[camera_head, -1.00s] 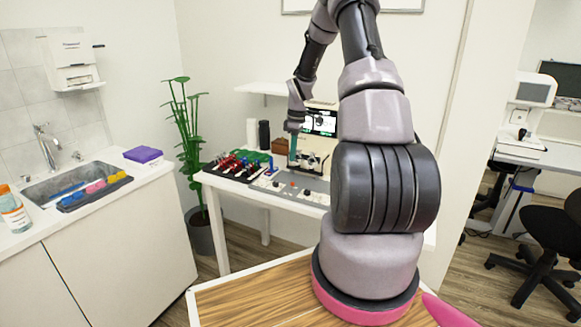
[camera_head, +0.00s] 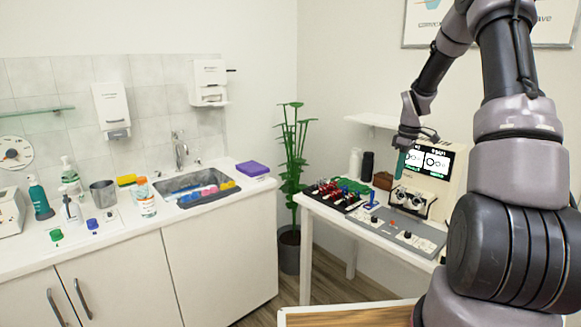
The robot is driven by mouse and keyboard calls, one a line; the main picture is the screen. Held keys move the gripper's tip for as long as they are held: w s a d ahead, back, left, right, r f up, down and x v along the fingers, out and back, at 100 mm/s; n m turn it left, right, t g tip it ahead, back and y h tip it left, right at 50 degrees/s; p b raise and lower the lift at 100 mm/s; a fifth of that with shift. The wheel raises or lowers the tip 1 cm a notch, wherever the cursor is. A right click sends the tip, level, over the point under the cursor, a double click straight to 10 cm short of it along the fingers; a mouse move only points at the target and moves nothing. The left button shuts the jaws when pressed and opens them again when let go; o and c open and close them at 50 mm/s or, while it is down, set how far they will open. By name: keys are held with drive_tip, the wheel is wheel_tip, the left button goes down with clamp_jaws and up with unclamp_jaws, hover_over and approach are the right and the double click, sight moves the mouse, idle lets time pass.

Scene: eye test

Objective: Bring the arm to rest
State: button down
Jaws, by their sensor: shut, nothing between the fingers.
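My gripper (camera_head: 399,165) is at the end of my arm, which comes in from the right side of the view and bends down over the white table (camera_head: 330,222) in the middle right. Its teal fingers point down in front of the lit screen (camera_head: 426,160) of a device. They look close together and hold nothing that I can see. The fingertips are small here, and I cannot tell how far above the table they are.
Below my gripper are a black tray with red and green items (camera_head: 335,194), a grey panel (camera_head: 425,236) and a blue-based stand. A potted plant (camera_head: 291,165) stands left of the table. A sink counter (camera_head: 110,262) with bottles fills the left. Floor shows between.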

drive_tip(key=s+a+r+m+t, duration=0.1)
drive_tip(key=s+a+r+m, duration=0.2)
drive_tip(key=r, duration=0.4)
drive_tip(key=s+a+r+m+t, duration=0.1)
drive_tip(key=s+a+r, duration=0.3)
drive_tip(key=s+r, duration=0.25)
drive_tip(key=s+a+r+m+t, duration=0.1)
drive_tip(key=s+a+r+m, duration=0.2)
drive_tip(key=r, duration=0.4)
drive_tip(key=s+a+r+m+t, duration=0.2)
drive_tip(key=s+a+m, duration=0.1)
drive_tip(key=s, duration=0.6)
drive_tip(key=s+a+r+m+t+y, duration=0.1)
drive_tip(key=s+a+r+m, duration=0.2)
drive_tip(key=s, duration=0.6)
drive_tip(key=shift+r+t, duration=0.3)
drive_tip(key=shift+t, duration=0.1)
